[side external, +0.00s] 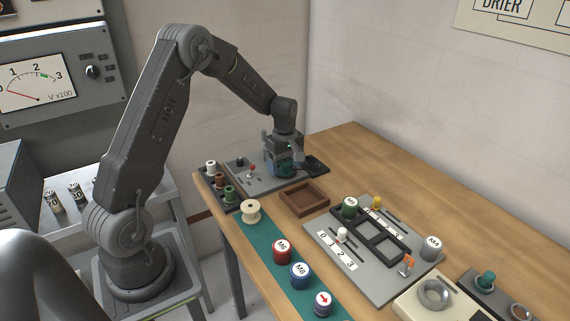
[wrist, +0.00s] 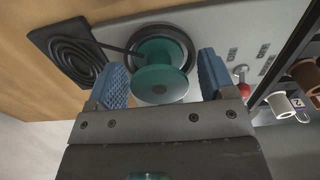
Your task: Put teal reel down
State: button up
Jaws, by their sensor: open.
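The teal reel (wrist: 158,83) stands in or on a dark round ring (wrist: 188,52) on the grey panel (wrist: 225,35). In the side external view the teal reel (side external: 284,170) is partly hidden by my gripper (side external: 285,160). In the wrist view the blue ribbed fingers of my gripper (wrist: 161,70) are apart, one on each side of the reel, with visible gaps. A dark strand or bar runs from the reel's left toward a black pad (wrist: 68,50) with concentric rings.
A red-tipped lever (side external: 251,169) stands on the panel near my gripper. A rack (side external: 238,205) of small reels is to its left. An empty brown tray (side external: 304,201) is in front. Red (side external: 282,252) and blue (side external: 300,276) marked cylinders stand on the teal strip (side external: 262,245).

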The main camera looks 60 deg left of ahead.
aim_at(285, 160)
notch_tip(285, 160, up, 12)
jog(key=s+d+r+m+t, duration=0.2)
jog(key=s+d+r+m, duration=0.2)
jog(key=d+r, duration=0.35)
jog(key=s+d+m+t, duration=0.1)
jog(key=s+d+m, duration=0.6)
jog(key=s, duration=0.2)
jog(key=s+d+r+m+t, duration=0.1)
jog(key=s+d+m+t, duration=0.1)
jog(key=s+d+m, duration=0.5)
jog(key=s, duration=0.3)
jog(key=shift+r+t, duration=0.15)
jog(key=shift+t, duration=0.15)
